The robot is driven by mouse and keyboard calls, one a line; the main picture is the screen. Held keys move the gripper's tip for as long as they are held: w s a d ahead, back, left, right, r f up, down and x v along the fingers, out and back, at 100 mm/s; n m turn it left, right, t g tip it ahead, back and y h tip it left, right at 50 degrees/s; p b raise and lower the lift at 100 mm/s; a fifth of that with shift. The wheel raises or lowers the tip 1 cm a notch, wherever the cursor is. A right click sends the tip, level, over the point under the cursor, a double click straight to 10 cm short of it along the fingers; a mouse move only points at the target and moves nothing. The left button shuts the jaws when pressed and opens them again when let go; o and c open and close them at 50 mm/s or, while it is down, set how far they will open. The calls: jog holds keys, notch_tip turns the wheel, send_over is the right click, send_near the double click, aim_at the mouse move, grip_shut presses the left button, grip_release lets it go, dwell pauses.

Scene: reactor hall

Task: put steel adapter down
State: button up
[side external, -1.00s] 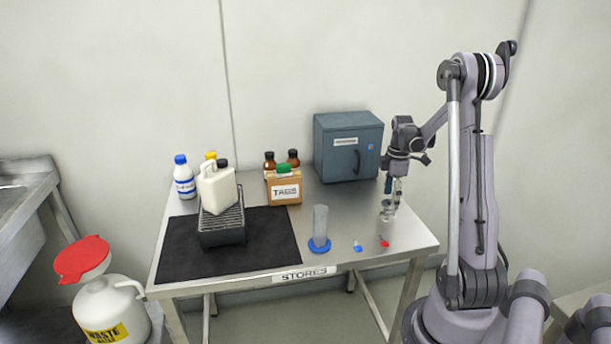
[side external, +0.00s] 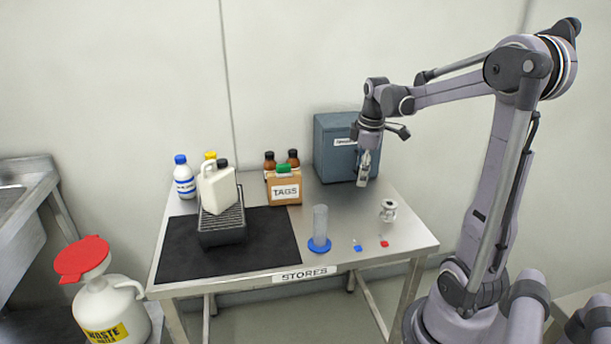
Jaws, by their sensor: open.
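The steel adapter (side external: 388,210) is a small flanged metal piece. It stands on the right part of the steel table, behind the small red item. My gripper (side external: 363,180) is open and empty. It hangs pointing down in front of the blue-grey cabinet, up and to the left of the adapter in the picture, and apart from it.
The steel table (side external: 345,268) holds a cylinder with a blue base (side external: 319,240), blue (side external: 357,247) and red (side external: 384,243) small items, a TAGS box (side external: 285,189), a cabinet (side external: 335,150), several bottles, and a white jug (side external: 216,190) on a dark rack over a black mat (side external: 180,250).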

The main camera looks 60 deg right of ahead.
jog(key=a+m+t+y, duration=0.1)
jog(key=a+m+t, duration=0.4)
jog(key=a, duration=2.3)
jog(key=shift+s+a+r+t, duration=0.15)
jog(key=shift+s+a+t, duration=0.2)
jog(key=shift+t, duration=0.05)
